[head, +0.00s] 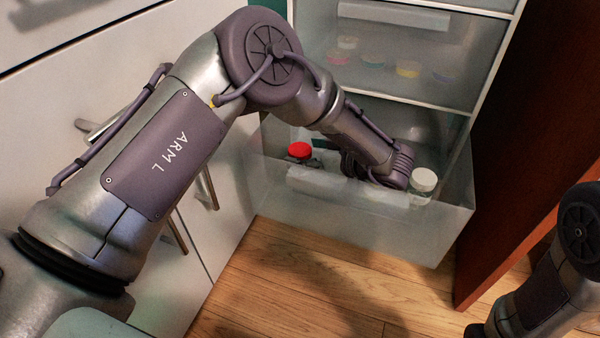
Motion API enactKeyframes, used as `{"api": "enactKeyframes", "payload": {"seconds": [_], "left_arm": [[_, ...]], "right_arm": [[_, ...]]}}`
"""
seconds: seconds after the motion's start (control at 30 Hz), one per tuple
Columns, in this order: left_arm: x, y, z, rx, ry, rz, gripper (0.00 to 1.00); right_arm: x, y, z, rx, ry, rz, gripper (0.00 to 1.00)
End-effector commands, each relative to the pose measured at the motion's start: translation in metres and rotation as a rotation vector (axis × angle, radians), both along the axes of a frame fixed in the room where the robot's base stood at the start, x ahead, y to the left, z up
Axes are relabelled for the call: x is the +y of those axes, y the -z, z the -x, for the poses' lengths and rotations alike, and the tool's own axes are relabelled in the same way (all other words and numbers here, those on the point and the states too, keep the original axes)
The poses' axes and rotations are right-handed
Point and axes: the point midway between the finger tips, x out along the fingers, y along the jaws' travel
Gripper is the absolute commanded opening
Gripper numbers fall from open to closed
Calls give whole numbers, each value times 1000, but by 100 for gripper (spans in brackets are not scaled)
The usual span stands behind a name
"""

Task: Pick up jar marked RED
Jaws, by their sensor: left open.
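A jar with a red lid (299,150) stands in the open translucent drawer, toward its left side. Its lower part is blurred behind the drawer front, and I cannot read any marking on it. My left arm reaches down into the drawer. My left gripper (320,161) is low in the drawer, pointing left toward the red-lidded jar, with its fingers open close beside it. The fingers are dark and partly hidden by the drawer front, so I cannot tell whether they touch the jar. My right gripper is out of view; only part of my right arm shows at the lower right.
A white-lidded jar (423,182) stands at the drawer's right side, close to my left wrist. The drawer front (350,215) is in front of the gripper. A closed drawer (400,40) above holds several small jars. A brown wooden panel (520,150) stands right.

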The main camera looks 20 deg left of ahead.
Motion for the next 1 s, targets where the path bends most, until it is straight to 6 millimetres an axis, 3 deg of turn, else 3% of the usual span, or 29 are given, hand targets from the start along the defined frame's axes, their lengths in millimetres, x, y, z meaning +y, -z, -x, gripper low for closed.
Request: {"api": "enactKeyframes", "payload": {"seconds": [0.07, 0.5, 1.0], "left_arm": [[0, 0, 0, 0, 0, 0, 72], [-1, 0, 0, 0, 0, 0, 0], [-3, -8, 2, 0, 0, 0, 0]], "right_arm": [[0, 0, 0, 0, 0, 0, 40], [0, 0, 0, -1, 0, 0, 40], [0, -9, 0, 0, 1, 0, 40]]}}
